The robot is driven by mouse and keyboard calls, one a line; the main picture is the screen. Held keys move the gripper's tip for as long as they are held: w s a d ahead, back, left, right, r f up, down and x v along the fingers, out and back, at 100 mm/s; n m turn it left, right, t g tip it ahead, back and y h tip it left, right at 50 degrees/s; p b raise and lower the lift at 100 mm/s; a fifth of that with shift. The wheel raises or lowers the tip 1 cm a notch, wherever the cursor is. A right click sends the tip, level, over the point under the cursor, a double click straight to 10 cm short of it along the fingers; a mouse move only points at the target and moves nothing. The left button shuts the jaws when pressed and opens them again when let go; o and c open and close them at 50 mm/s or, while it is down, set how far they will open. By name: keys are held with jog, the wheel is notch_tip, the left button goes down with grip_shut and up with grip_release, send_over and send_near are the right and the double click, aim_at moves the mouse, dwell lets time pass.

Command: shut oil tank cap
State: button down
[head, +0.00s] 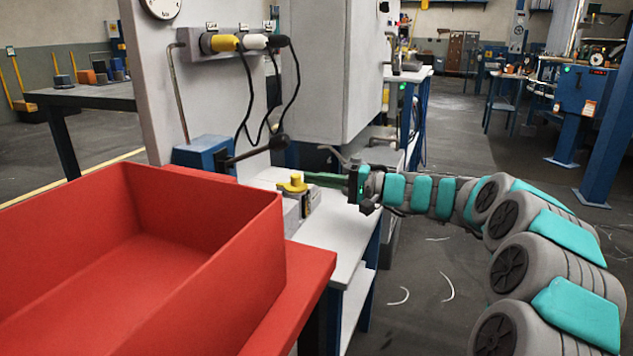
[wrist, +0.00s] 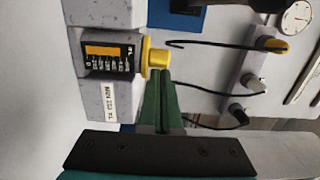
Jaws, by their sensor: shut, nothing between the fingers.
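The oil tank is a small grey speckled box (head: 292,207) on the white bench. Its yellow cap (head: 293,184) sits on top. In the wrist view the tank (wrist: 103,17) lies sideways, with an orange panel and a white label, and the yellow cap (wrist: 156,58) projects from its right side. My gripper (head: 308,177) reaches in from the right, its green fingers together and empty. In the wrist view the fingertips (wrist: 164,73) are right at the cap's lower edge. I cannot tell whether they touch it, or whether the cap is fully seated.
A large red bin (head: 205,240) fills the left foreground. A blue box with a black-knobbed lever (head: 258,152) stands behind the tank. Black cables hang from a wall panel with yellow, white and black plugs (head: 245,42). The white bench (head: 335,232) is clear in front of the tank.

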jog(key=shift+s+a+f+m+t+h+b, duration=0.1)
jog(key=shift+s+a+m+t+h+b, duration=0.25)
jog(key=shift+s+m+t+b, duration=0.45)
jog(key=shift+w, duration=0.15)
jog(key=shift+d, duration=0.1)
